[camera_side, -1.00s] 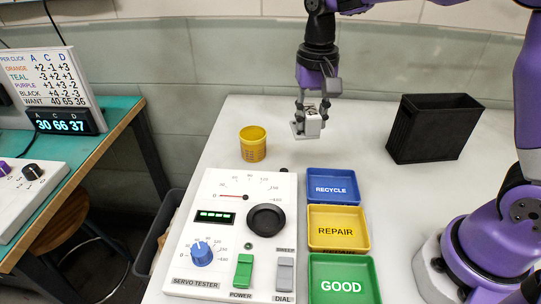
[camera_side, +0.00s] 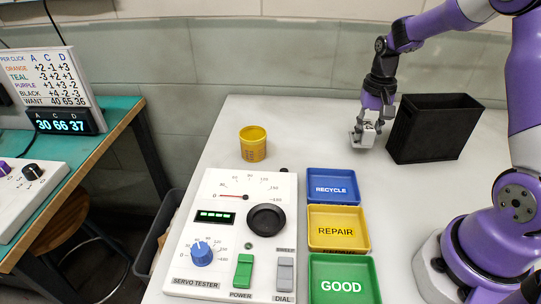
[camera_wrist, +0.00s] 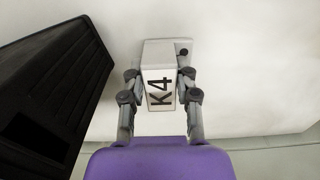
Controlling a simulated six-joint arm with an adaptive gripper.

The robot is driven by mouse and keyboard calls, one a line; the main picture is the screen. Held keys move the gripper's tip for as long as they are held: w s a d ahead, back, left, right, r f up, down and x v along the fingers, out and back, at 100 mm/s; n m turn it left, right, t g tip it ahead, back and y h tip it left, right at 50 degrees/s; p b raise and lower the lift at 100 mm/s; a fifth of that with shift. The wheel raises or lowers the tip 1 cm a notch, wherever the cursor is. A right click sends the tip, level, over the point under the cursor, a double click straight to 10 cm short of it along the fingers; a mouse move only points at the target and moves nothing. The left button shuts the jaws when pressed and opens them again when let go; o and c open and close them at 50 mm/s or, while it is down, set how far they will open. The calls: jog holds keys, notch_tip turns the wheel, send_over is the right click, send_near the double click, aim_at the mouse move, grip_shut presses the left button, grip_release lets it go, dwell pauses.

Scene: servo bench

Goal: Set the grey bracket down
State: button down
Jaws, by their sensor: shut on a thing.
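My gripper (camera_side: 371,122) is shut on a light grey bracket (camera_side: 363,137), just left of the black bin in the side view. In the wrist view the bracket (camera_wrist: 159,86) sits between the two fingers of my gripper (camera_wrist: 159,92). Its near face is white and marked K4, and a flat plate with a dark round spot shows behind it. Whether the bracket touches the table (camera_side: 290,135) or hangs just above it I cannot tell.
The tall black bin (camera_side: 430,135) stands close beside my gripper; it fills the left of the wrist view (camera_wrist: 50,90). Blue RECYCLE (camera_side: 332,176), yellow REPAIR (camera_side: 338,217) and green GOOD (camera_side: 344,264) trays line up nearer. A yellow cup (camera_side: 253,150) and the servo tester (camera_side: 215,270) are left.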

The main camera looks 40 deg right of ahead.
aim_at(367, 129)
jog(key=shift+f, duration=1.25)
jog(key=shift+f, duration=0.1)
jog(key=c, duration=0.6)
grip_release()
jog(key=r, duration=1.2)
jog(key=shift+a+r, duration=0.3)
jog(key=shift+a, duration=0.05)
jog(key=s+a+r+n+t, duration=0.1)
jog(key=s+a+n+t, duration=0.1)
jog(key=s+a+n, duration=0.2)
jog(key=s+a+r+n+t, duration=0.2)
jog(key=s+a+n, duration=0.3)
jog(key=a, duration=0.5)
jog(key=shift+s+a+r+t, duration=0.2)
jog(key=shift+s+a+t, duration=0.2)
jog(key=shift+t, duration=0.4)
